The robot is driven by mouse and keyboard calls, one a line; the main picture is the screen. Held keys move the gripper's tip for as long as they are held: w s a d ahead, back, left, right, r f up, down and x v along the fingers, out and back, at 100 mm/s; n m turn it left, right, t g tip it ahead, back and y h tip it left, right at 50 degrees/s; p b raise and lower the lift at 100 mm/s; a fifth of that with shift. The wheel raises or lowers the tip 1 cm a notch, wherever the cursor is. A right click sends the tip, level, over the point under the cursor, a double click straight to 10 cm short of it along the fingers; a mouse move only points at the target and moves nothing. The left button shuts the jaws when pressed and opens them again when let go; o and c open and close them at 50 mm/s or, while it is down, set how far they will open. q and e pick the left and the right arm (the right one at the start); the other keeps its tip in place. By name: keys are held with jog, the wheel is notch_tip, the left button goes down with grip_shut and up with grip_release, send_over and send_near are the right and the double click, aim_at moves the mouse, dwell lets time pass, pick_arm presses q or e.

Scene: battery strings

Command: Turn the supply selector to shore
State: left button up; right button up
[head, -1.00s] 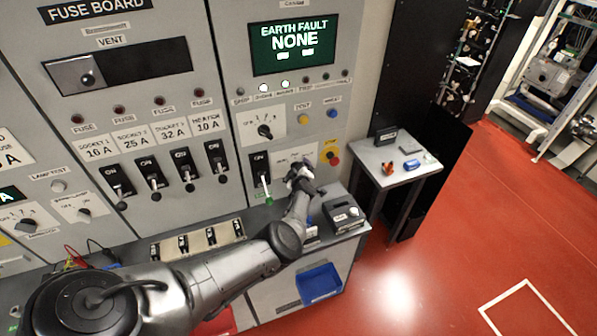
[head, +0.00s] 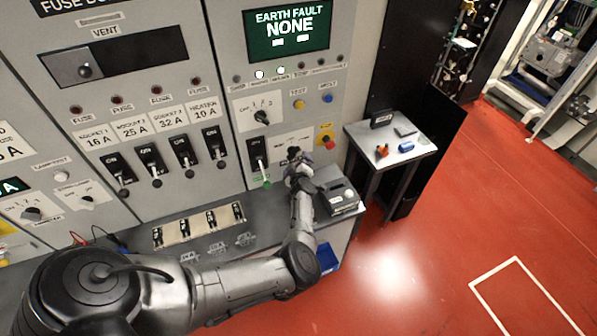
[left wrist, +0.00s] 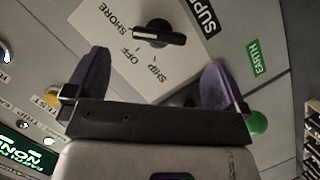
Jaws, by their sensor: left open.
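The supply selector (left wrist: 160,33) is a black knob on a pale plate in the left wrist view, with printed labels SHORE, OFF and SHIP beside it. Its bar handle lies nearly level in that picture. A pale mark is on its left half, toward the labels; I cannot tell exactly which position it points at. My left gripper (left wrist: 155,85) is open, its purple fingers apart and empty, short of the knob. My right gripper is not in view.
A breaker lever (head: 257,152) is just left of my gripper; a red emergency stop (head: 327,139) is to its right. A dark box (head: 339,197) sits on the bench below. A small side table (head: 385,150) stands to the right. A green EARTH label (left wrist: 256,57) is near the selector.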

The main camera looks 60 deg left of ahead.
pick_arm(q)
jog(key=shift+v, duration=2.95)
